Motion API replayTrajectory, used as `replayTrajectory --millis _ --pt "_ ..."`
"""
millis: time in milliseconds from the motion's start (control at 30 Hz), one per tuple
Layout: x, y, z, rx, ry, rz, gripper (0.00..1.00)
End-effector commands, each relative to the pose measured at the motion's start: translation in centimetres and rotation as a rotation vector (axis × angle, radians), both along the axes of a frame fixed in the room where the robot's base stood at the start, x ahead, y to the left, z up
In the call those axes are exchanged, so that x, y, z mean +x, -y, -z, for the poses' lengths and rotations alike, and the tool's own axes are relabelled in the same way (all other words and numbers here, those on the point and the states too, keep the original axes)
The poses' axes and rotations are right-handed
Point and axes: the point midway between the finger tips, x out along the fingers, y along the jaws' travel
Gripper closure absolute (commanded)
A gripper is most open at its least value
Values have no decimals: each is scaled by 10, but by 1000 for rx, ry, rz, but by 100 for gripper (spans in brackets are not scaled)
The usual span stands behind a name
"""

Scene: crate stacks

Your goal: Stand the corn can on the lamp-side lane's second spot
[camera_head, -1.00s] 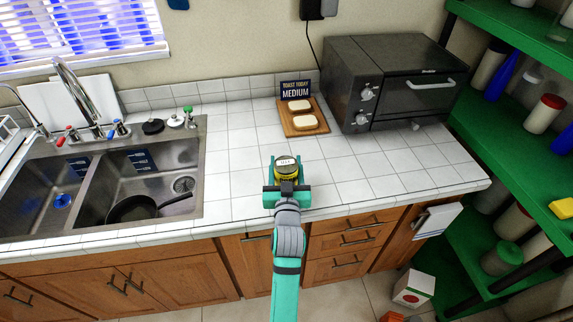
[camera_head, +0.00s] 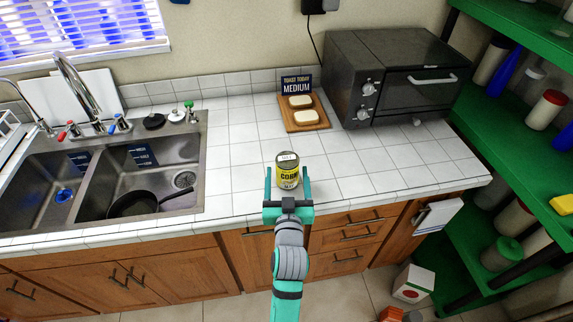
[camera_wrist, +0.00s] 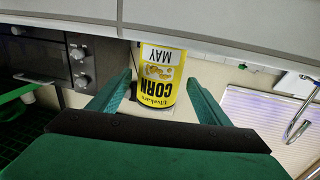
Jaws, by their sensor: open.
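The corn can (camera_head: 288,172), yellow with a grey lid, stands upright on the white tiled counter (camera_head: 235,185) near its front edge. It also shows in the wrist view, where its yellow label (camera_wrist: 160,72) appears upside down, reading CORN and MAY. My gripper (camera_head: 287,177) is open on the front side of the can, its teal fingers apart to the left and right. In the wrist view my gripper (camera_wrist: 159,82) shows gaps between both fingers and the can. No lamp and no marked lane can be made out.
A wooden board (camera_head: 303,116) with two bread slices and a MEDIUM sign (camera_head: 297,86) lies behind the can. A toaster oven (camera_head: 385,75) stands back right, a sink (camera_head: 130,180) left. Green shelves (camera_head: 520,115) rise at the right. Tiles around the can are clear.

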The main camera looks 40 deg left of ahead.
Motion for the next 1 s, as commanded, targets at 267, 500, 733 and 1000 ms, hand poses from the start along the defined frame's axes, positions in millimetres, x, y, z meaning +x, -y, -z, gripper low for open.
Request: replayTrajectory --millis 267,500,733,1000 --pt "-33 28 1 0 -3 -1 29" --pt "-37 34 -4 1 2 0 26" --pt "-20 25 -10 1 0 1 26" --pt "8 1 -11 2 1 1 26"
